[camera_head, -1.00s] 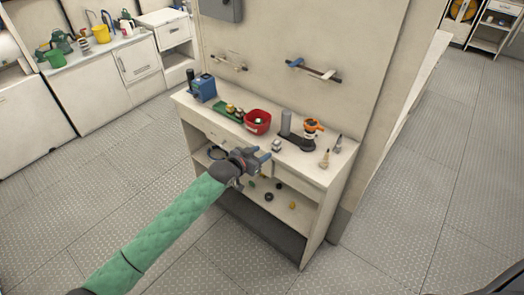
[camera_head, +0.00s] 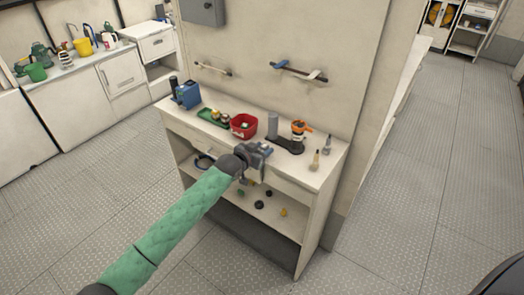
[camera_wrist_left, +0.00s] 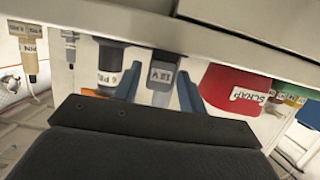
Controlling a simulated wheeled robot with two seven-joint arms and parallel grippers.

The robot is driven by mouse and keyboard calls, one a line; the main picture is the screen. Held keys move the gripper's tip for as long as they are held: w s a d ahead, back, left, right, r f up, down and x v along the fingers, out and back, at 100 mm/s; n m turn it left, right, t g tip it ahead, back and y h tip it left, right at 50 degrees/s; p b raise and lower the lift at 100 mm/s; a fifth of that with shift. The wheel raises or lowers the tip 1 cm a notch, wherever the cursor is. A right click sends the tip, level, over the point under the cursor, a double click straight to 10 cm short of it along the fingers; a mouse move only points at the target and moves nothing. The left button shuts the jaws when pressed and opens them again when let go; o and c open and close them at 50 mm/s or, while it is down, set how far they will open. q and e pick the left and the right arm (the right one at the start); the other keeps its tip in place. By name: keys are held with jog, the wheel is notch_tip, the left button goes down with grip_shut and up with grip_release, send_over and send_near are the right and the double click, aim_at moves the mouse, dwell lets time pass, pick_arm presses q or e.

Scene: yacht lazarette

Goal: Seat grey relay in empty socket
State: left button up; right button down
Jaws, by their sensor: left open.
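My left gripper (camera_head: 264,150) is open at the front edge of the bench, in front of the red bowl and the dark base. In the left wrist view its blue fingertips (camera_wrist_left: 158,92) stand on either side of a grey block labelled 12 V (camera_wrist_left: 163,74), which looks like the grey relay; I cannot tell whether they touch it. The gripper hides this block in the head view. A dark base (camera_head: 287,144) carries a grey upright cylinder (camera_head: 272,124). I cannot make out an empty socket. My right gripper is not in view.
The red bowl (camera_head: 243,127), labelled SCRAP in the left wrist view (camera_wrist_left: 228,88), and a green tray (camera_head: 207,119) stand left of the gripper. An orange-topped item (camera_head: 299,128) and small pointed items (camera_head: 315,160) stand right. Loose pieces lie on the lower shelf (camera_head: 292,222).

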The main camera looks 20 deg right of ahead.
pick_arm(q)
jog(key=shift+c, duration=0.4)
jog(key=c, duration=0.7)
jog(key=shift+r+p, duration=1.6)
jog(key=shift+r, duration=0.95)
jog(key=shift+f, duration=0.15)
